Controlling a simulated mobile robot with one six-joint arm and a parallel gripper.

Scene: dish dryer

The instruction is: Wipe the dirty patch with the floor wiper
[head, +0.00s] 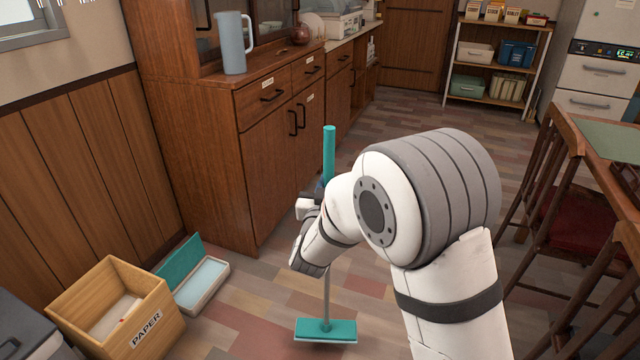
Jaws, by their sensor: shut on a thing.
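The floor wiper stands nearly upright in the middle of the head view, with a teal grip (329,150), a thin grey shaft and a flat teal head (325,329) with a pale underside. My gripper (320,196) is shut on the wiper's handle below the teal grip; my wrist partly hides the jaws and the shaft. The wiper head is at floor level in front of my arm; I cannot tell if it presses on the floor. A dirty patch cannot be told apart for sure from the mottled brown, red and grey floor tiles, and my arm hides some floor.
A wooden box marked PAPER (130,312) and an open teal-lidded case (203,284) sit on the floor at left. A wooden cabinet (215,150) stands behind them. A table and chair (578,215) stand at right. Floor between is mostly clear.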

